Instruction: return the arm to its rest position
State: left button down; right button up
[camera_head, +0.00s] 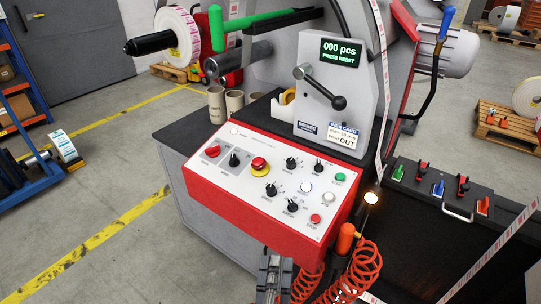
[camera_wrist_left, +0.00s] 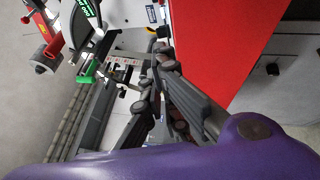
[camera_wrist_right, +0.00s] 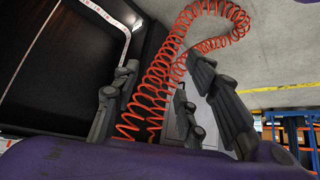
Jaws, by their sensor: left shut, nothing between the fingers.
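My left gripper (camera_head: 271,262) shows at the bottom of the head view, in front of the lower edge of the red control panel (camera_head: 265,180). In the left wrist view its dark fingers (camera_wrist_left: 158,62) are together with nothing between them, beside the red panel side (camera_wrist_left: 215,45). My right gripper (camera_wrist_right: 163,68) shows in the right wrist view, its dark fingers spread apart and empty. An orange coiled hose (camera_wrist_right: 165,75) passes behind and between them; I cannot tell whether it touches a finger. I cannot make out the right gripper in the head view.
The hose (camera_head: 362,262) hangs from an orange tool (camera_head: 346,238) right of the left gripper. A small lamp (camera_head: 371,198) glows above it. A crank handle (camera_head: 325,90) sits below the display (camera_head: 340,53).

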pick_arm(q)
jog(key=s+a+f+m+g+h+p, duration=0.1)
jog(key=s+a+f+m+g+p, duration=0.15)
jog(key=f+m+g, duration=0.35)
jog(key=s+a+f+m+g+h+p, duration=0.1)
jog(key=s+a+f+m, duration=0.2)
jog(key=m, duration=0.6)
jog(key=s+a+f+m+g+y+p, duration=0.1)
jog(key=s+a+f+g+y+p, duration=0.1)
jog(key=s+a, duration=0.5)
jog(key=s+a+f+m+g+y+p, duration=0.2)
jog(key=s+a, duration=0.6)
jog(key=s, duration=0.4)
jog(key=shift+s+a+f+g+p, duration=0.25)
jog(key=shift+g+p, duration=0.25)
jog(key=shift+p, duration=0.25)
pick_arm(e)
notch_tip(320, 180, up, 9)
jog(key=w, duration=0.2)
jog(key=shift+w+a+t, duration=0.35)
jog(key=shift+a+t, duration=0.05)
jog(key=shift+a, duration=0.05)
pick_arm(q)
jog(key=shift+r, duration=0.1)
pick_arm(e)
jog(key=shift+w+a+r, duration=0.15)
jog(key=shift+w+a, duration=0.05)
jog(key=shift+w, duration=0.3)
jog(key=shift+s+d, duration=0.1)
jog(key=shift+s, duration=0.05)
